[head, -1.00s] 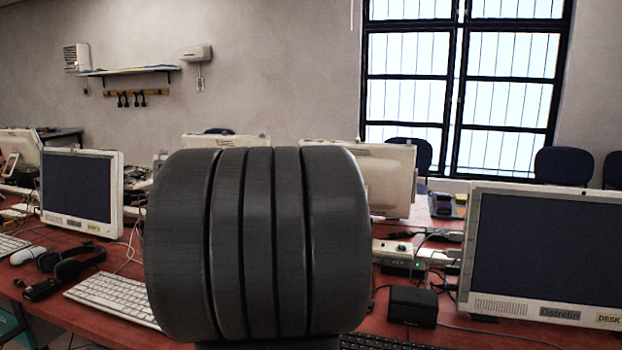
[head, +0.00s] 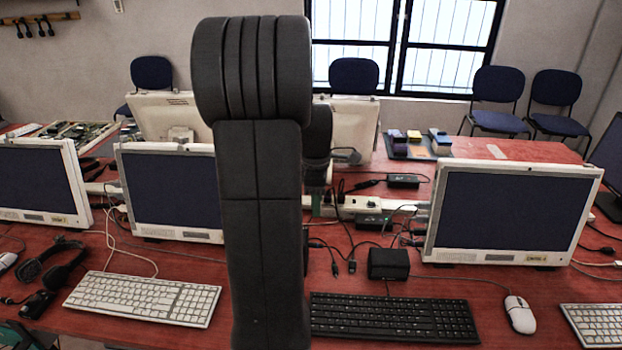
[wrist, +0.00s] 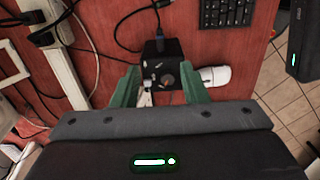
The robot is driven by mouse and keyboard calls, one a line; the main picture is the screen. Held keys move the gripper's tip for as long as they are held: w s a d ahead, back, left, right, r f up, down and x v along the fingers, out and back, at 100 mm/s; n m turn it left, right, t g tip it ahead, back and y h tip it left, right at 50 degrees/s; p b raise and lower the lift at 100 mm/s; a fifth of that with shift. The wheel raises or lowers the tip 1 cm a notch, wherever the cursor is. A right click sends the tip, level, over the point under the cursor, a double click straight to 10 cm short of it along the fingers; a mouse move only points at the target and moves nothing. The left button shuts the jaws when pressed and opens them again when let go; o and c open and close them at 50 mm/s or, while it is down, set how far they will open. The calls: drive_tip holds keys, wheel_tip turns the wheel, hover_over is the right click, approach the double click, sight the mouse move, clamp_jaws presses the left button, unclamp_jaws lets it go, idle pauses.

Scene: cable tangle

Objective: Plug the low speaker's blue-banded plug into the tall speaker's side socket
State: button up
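The low speaker (head: 388,263) is a small black box on the red desk in the head view, behind the black keyboard. Thin black cables with dark plugs (head: 343,265) lie to its left. In the wrist view a black box (wrist: 162,52), which may be the tall speaker, stands below my gripper, with a round dark spot on the face towards me. A cable with a bluish-grey end (wrist: 161,4) runs near it. My gripper (wrist: 160,92) has its green fingers apart at the box's sides; contact is unclear.
A black keyboard (head: 393,318) and white mouse (head: 520,314) lie in front. A monitor (head: 510,215) stands right of the low speaker. A white power strip (wrist: 62,60) with cables is left in the wrist view. A white object (wrist: 215,77) lies beside the box.

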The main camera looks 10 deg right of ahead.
sight(315, 243)
drive_tip(key=f, duration=1.3)
drive_tip(key=shift+w+a+f, duration=0.1)
drive_tip(key=shift+a+f, duration=0.1)
drive_tip(key=shift+f, duration=0.1)
clamp_jaws()
unclamp_jaws()
